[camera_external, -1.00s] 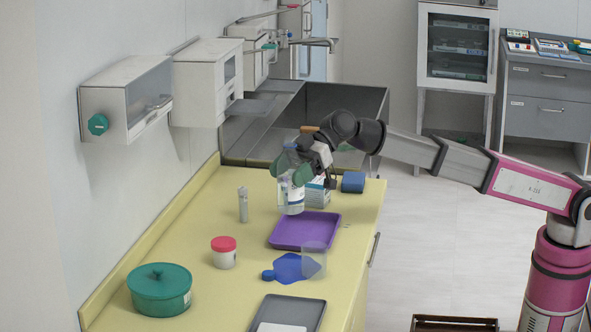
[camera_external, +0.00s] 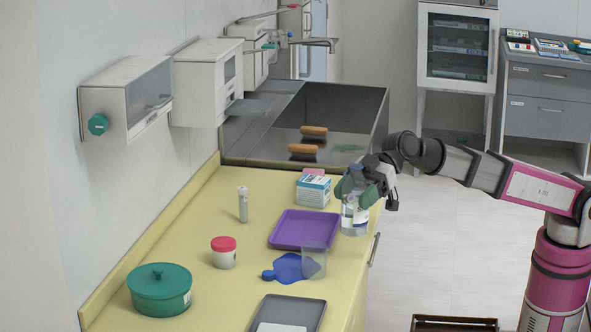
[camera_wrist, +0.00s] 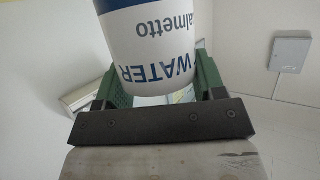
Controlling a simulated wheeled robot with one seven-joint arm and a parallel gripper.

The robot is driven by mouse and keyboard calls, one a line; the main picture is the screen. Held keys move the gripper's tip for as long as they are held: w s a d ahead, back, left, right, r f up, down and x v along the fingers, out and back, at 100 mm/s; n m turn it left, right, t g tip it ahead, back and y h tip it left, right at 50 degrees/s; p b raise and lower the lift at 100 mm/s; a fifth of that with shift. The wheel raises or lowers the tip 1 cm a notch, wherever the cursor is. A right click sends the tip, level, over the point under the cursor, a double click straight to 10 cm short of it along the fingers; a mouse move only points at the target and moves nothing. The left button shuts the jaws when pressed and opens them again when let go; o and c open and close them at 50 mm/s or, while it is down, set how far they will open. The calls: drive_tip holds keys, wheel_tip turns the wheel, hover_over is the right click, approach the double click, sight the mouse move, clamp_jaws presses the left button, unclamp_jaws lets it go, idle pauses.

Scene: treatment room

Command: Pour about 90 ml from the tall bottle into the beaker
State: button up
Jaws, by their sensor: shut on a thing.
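My gripper (camera_external: 361,191) is shut on the tall clear bottle (camera_external: 354,218) near the counter's right edge. The bottle looks close to upright, just right of the purple tray. In the wrist view the bottle (camera_wrist: 155,45) fills the space between the green fingers, and its label reads "WATER". The clear, empty-looking beaker (camera_external: 313,261) stands nearer the front, in front of the purple tray and at the right of a flat blue shape. I cannot tell whether the bottle's base touches the counter.
The purple tray (camera_external: 293,229) and blue shape (camera_external: 287,268) lie mid-counter. A red-lidded jar (camera_external: 224,258), green pot (camera_external: 160,290), grey tray (camera_external: 287,312), small grey cylinder (camera_external: 243,205) and white-blue box (camera_external: 313,190) stand around. The sink (camera_external: 345,115) is behind.

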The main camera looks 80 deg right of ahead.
wheel_tip(320, 180, down, 12)
drive_tip(key=shift+f, duration=0.2)
drive_tip(key=shift+w+r+m+g, duration=0.1)
drive_tip(key=shift+w+m+g, duration=0.05)
drive_tip(key=shift+m+g, duration=0.15)
idle(0.5)
drive_tip(key=m+g, duration=0.1)
drive_tip(key=m, duration=0.1)
drive_tip(key=f+m+g+y, duration=0.1)
drive_tip(key=m+g, duration=0.1)
drive_tip(key=f+m+g, duration=0.1)
drive_tip(key=m+g, duration=0.1)
drive_tip(key=shift+w+d+y, duration=0.2)
drive_tip(key=shift+w+y, duration=0.15)
drive_tip(key=shift+y, duration=0.05)
drive_tip(key=shift+s+f+m+g, duration=0.15)
drive_tip(key=shift+f+m+g, duration=0.25)
drive_tip(key=shift+m, duration=0.2)
drive_tip(key=shift+s+a+r+m+g+y, duration=0.15)
drive_tip(key=shift+r+m+g+y, duration=0.15)
drive_tip(key=shift+r+m+g, duration=0.2)
drive_tip(key=shift+r+m, duration=0.35)
drive_tip(key=shift+m, duration=0.05)
drive_tip(key=shift+w+r+g+y, duration=0.3)
drive_tip(key=shift+g, duration=0.1)
